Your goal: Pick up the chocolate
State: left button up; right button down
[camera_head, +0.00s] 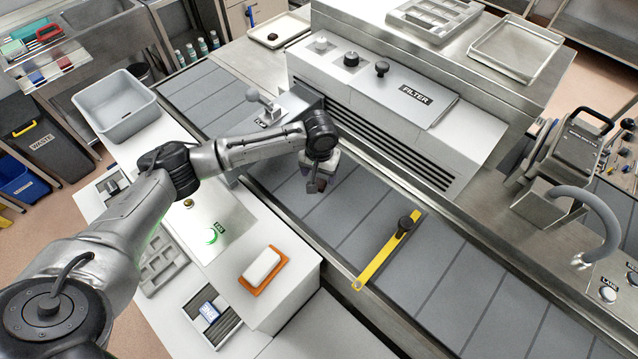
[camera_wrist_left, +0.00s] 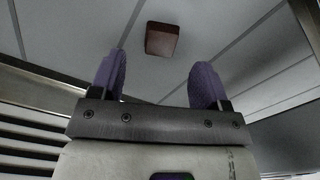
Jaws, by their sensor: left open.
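The chocolate (camera_wrist_left: 162,39) is a small dark brown block lying on the grey belt. In the left wrist view it sits beyond the two purple fingertips, roughly midway between them and apart from both. My left gripper (camera_head: 316,185) hangs over the belt in front of the FILTER housing, pointing down. It also shows in the left wrist view (camera_wrist_left: 161,68), open, with nothing between its fingers. In the head view the gripper and wrist largely hide the spot beneath, and I cannot clearly make out the chocolate there. My right gripper is not in view.
The FILTER housing (camera_head: 400,110) stands close behind the gripper. A yellow bar (camera_head: 380,262) with a black knob crosses the belt (camera_head: 440,285) to the right. A white block on an orange base (camera_head: 263,268) stands on the near counter. The belt between gripper and bar looks clear.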

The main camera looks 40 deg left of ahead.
aim_at(319, 183)
pick_arm(q)
jog(key=shift+a+f, duration=0.1)
jog(key=shift+f, duration=2.2)
jog(key=c, duration=1)
